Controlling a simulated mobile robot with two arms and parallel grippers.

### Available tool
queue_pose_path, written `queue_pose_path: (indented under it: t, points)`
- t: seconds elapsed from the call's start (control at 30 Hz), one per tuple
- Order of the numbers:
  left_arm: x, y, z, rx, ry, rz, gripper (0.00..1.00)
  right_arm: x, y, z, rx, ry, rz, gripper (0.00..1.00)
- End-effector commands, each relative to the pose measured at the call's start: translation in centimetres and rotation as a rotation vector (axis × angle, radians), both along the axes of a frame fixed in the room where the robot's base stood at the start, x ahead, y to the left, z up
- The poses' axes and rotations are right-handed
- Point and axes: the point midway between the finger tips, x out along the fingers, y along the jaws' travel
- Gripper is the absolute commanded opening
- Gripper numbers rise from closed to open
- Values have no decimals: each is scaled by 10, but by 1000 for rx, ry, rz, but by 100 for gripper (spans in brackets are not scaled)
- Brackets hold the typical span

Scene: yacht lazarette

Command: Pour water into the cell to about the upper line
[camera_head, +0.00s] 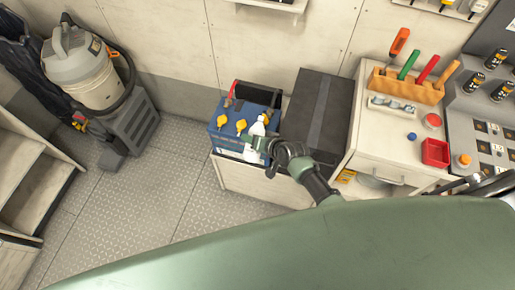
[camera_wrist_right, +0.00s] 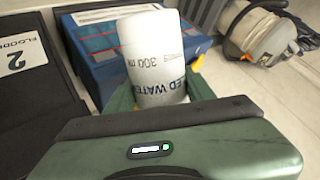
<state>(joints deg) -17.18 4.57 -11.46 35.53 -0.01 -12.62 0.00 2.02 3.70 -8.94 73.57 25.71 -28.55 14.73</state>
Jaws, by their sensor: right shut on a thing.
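The blue battery (camera_head: 225,140) stands on a light cabinet, with yellow caps (camera_head: 241,126) on its top. It also shows in the wrist view (camera_wrist_right: 104,40). My right gripper (camera_head: 263,144) is shut around a white water bottle (camera_head: 251,154) at the battery's right front side. In the wrist view the bottle (camera_wrist_right: 152,50) sits between the green fingers, with "300 ml" and part of "WATER" printed upside down. I cannot see its spout clearly, any water flow, or the cell's level lines. My left gripper is not in view.
A dark box (camera_head: 323,105) stands right of the battery. Further right, a bench carries a wooden rack of tools (camera_head: 408,86), a red tray (camera_head: 435,153) and a control panel. A wet vacuum (camera_head: 82,70) stands at the left. The floor between is clear.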

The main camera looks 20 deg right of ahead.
Motion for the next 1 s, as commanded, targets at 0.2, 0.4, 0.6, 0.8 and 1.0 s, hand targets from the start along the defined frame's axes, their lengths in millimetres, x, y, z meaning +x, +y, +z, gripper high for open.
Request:
queue_pose_path:
  t: [0.2, 0.4, 0.6, 0.8, 1.0]
  points:
    - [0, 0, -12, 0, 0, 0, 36, -2, 3, 11, -169, -257, 0, 0]
    - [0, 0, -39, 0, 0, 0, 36, -1, 2, 21, -315, -473, -1, 0]
    - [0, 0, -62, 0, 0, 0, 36, -1, 1, 30, -418, -622, 0, 0]
    - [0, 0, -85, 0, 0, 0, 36, 0, 1, 39, -502, -747, 0, 0]
    - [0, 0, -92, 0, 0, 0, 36, 0, 1, 47, -545, -808, 0, 0]
